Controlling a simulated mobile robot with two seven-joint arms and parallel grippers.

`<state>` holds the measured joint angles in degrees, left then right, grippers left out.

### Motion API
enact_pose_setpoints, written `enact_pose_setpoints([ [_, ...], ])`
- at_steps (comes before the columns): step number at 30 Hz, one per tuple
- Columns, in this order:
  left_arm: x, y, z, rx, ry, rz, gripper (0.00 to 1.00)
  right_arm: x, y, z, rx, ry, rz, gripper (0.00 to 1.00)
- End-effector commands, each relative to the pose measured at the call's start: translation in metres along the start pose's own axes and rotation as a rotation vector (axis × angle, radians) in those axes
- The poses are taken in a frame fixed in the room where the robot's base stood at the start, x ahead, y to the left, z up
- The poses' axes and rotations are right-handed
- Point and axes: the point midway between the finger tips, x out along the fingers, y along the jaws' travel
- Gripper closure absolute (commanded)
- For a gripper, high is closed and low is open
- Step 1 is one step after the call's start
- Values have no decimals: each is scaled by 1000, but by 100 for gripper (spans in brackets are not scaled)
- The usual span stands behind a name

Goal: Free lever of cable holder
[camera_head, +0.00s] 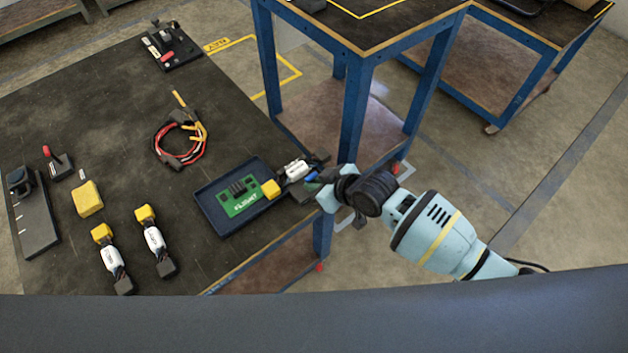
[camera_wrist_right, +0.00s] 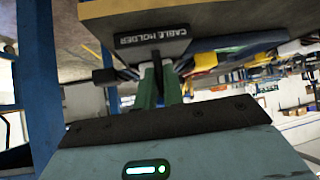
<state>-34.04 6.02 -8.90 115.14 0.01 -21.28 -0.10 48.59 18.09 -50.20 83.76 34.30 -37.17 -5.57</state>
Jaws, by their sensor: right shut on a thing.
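The cable holder (camera_wrist_right: 152,40) is a dark labelled block at the table edge in the right wrist view. A thin dark lever (camera_wrist_right: 158,76) hangs below it, between the green fingers of my right gripper (camera_wrist_right: 159,92). My right gripper is shut on this lever. In the head view my right gripper (camera_head: 314,181) is at the table's right edge, and it and the wrist largely hide the holder and lever. A white cable piece (camera_head: 296,169) with a yellow end (camera_head: 271,189) lies there, next to the gripper. My left gripper is not in view.
A dark blue tray (camera_head: 207,206) with a green FLIGHT board (camera_head: 238,203) is left of the gripper. Red and black cables (camera_head: 180,140) and white-and-yellow connectors (camera_head: 154,240) lie on the dark table (camera_head: 90,110). A blue-framed table (camera_head: 360,105) stands close behind.

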Motion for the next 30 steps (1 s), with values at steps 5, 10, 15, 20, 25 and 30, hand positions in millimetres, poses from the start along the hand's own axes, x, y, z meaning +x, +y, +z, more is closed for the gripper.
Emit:
enact_pose_setpoints([
  [5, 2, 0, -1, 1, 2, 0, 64, -1, 0, -1, -6, 38, 5, 100],
  [10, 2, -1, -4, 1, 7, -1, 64, -2, 0, -1, -8, 47, 7, 100],
  [15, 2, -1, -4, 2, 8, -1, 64, -2, 0, -2, -7, 47, 6, 100],
  [20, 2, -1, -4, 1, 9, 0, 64, -2, 0, -1, -7, 46, 6, 84],
  [25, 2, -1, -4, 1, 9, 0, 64, -1, 0, 0, -7, 44, 5, 69],
  [30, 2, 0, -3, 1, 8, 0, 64, -1, 0, 0, -6, 42, 5, 69],
])
